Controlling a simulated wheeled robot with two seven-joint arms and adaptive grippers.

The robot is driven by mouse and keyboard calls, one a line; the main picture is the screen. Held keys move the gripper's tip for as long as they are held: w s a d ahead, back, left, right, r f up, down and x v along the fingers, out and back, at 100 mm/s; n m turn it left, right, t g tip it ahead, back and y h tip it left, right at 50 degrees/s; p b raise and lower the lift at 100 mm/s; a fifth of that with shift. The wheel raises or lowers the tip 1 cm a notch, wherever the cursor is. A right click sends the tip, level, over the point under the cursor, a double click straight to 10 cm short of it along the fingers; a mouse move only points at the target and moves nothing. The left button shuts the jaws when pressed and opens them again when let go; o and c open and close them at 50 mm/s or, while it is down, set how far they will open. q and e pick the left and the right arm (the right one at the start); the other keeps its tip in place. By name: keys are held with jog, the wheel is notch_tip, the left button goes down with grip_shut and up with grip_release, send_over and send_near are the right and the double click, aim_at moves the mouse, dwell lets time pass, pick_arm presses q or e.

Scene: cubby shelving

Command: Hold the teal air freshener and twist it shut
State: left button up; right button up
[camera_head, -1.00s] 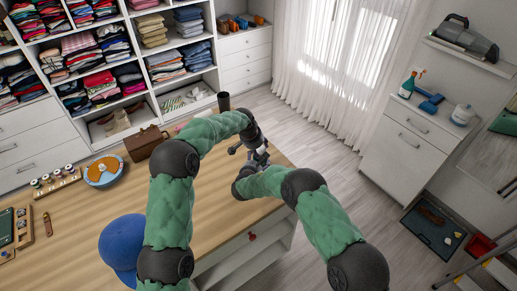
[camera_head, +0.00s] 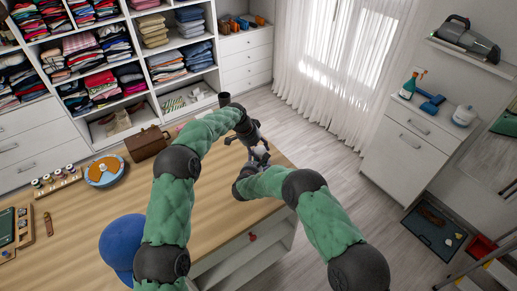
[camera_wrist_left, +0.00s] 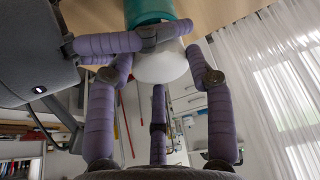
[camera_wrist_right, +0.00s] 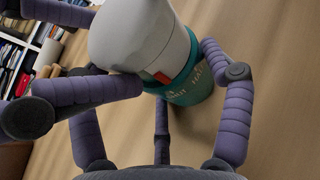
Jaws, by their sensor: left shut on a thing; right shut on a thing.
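The air freshener has a teal body (camera_wrist_right: 195,84) with white lettering and a pale white top (camera_wrist_right: 145,33) with a red mark at its lower edge. In the left wrist view, the white top (camera_wrist_left: 160,66) is below the teal body (camera_wrist_left: 148,12). My left gripper (camera_wrist_left: 160,60) is shut around the white top. My right gripper (camera_wrist_right: 165,75) is shut on the freshener, its fingers beside the teal part; their exact contact is partly hidden. In the head view, my left gripper (camera_head: 257,148) and right gripper (camera_head: 258,163) meet over the table's right end, largely covering the freshener.
The wooden table (camera_head: 80,215) holds a blue round object (camera_head: 122,245), a brown box (camera_head: 147,144) and a round blue-rimmed item (camera_head: 104,171). Clothes shelves (camera_head: 95,75) stand behind. Open floor (camera_head: 320,135) lies to the right, before a white cabinet (camera_head: 413,140).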

pick_arm(q)
jog(key=shift+w+r, duration=0.1)
jog(key=o, duration=1.2)
jog(key=shift+s+d+n, duration=0.1)
jog(key=shift+s+n, duration=0.1)
jog(key=shift+n, duration=0.5)
jog(key=n+t, duration=0.1)
jog(key=n, duration=0.1)
jog(key=n+y, duration=0.1)
jog(key=n, duration=0.2)
jog(key=shift+s+d+t+y, duration=0.1)
jog(key=shift+t+y, duration=0.2)
jog(key=shift+t, duration=0.1)
jog(key=v, duration=1.1)
jog(key=shift+r, duration=0.4)
jog(key=shift+s, duration=0.1)
